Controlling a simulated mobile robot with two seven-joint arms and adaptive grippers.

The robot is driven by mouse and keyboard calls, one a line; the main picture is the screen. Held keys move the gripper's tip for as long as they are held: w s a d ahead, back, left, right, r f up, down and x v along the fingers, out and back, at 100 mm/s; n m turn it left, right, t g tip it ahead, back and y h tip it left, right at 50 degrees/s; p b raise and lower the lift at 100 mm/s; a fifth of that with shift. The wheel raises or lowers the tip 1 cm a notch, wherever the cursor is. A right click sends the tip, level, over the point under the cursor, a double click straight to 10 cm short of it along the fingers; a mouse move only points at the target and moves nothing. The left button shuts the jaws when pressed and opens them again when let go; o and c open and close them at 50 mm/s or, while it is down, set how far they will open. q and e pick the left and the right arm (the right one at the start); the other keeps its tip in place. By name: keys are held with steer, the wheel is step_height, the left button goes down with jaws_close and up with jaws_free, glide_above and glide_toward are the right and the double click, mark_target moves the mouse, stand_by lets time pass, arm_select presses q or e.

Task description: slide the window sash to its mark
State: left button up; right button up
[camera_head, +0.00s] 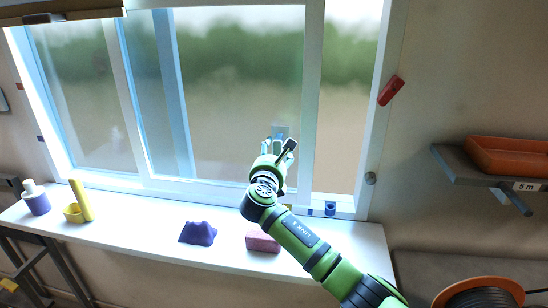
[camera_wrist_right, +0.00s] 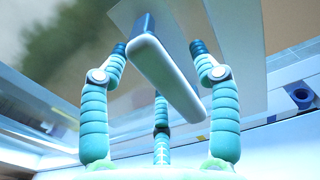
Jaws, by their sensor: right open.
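The window sash (camera_head: 312,90) is a white-framed pane. Clear outside view shows between its right upright and the right jamb. My right gripper (camera_head: 277,143) is in front of the pane, near its right side. In the right wrist view, my right gripper's three fingers (camera_wrist_right: 160,75) are spread around a pale bar handle (camera_wrist_right: 165,75) with a dark blue end; no finger is clearly closed on it. In the head view the gripper largely hides the handle. Small yellow and blue patches (camera_head: 309,211) sit on the lower frame; I cannot tell which is the mark. My left gripper is out of view.
The white sill (camera_head: 130,215) holds a purple-and-white bottle (camera_head: 36,198), a yellow holder (camera_head: 76,212), a purple lump (camera_head: 198,233), a pink block (camera_head: 262,241) and a blue ring (camera_head: 330,208). A shelf with an orange tray (camera_head: 505,155) is at right.

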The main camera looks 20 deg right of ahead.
steer(key=v, duration=1.2)
